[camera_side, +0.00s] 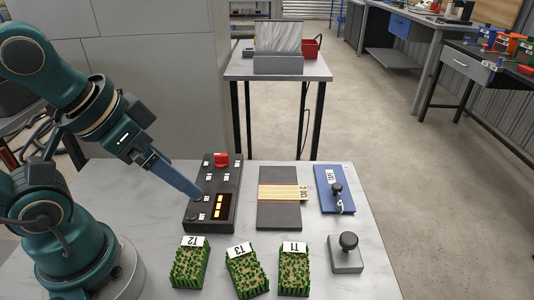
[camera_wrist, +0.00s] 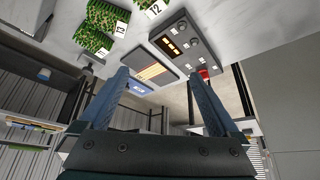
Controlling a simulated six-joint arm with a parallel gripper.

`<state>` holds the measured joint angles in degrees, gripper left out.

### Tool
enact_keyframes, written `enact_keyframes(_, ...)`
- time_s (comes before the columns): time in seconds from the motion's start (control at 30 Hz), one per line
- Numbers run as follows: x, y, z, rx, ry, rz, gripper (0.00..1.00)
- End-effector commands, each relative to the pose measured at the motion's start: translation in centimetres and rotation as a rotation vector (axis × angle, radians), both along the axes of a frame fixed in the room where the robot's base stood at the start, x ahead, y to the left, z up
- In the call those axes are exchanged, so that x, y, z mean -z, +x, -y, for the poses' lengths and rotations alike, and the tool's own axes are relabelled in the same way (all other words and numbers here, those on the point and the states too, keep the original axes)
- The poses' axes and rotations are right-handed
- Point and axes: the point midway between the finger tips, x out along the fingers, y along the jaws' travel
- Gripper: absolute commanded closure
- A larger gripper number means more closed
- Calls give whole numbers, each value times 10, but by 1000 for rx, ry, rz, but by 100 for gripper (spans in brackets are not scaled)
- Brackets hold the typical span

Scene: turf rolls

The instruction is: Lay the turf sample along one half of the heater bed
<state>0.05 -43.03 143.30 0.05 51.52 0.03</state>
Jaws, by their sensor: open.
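Three green turf samples stand in a row at the front of the table in the side view: T2 (camera_side: 189,268), T3 (camera_side: 247,276) and T1 (camera_side: 293,275), each with a white label. The heater bed (camera_side: 280,215) is a flat dark slab with a pale orange striped band across it and a small tag at its right. In the wrist view the bed (camera_wrist: 153,71) shows beyond my fingers. My gripper (camera_side: 200,196) is open and empty, its fingers slanting down over the left side of the dark control box. Its two fingers show apart in the wrist view (camera_wrist: 158,77).
The control box (camera_side: 226,190) with a red knob and lit display stands left of the bed. A blue plate (camera_side: 325,202) with a black-knobbed tool lies right of it. A grey block (camera_side: 345,262) with a black knob stands front right. Bare tabletop separates these.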

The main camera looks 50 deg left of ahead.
Motion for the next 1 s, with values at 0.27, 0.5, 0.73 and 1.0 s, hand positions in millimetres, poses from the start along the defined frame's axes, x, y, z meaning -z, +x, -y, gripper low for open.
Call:
enact_keyframes(0.27,-5,-4,17,-63,-124,-92,3)
enact_keyframes(0.5,4,4,40,-202,-317,-377,3)
enact_keyframes(0.73,18,22,55,-370,-506,-673,3)
enact_keyframes(1.0,46,48,62,-575,-720,-993,3)
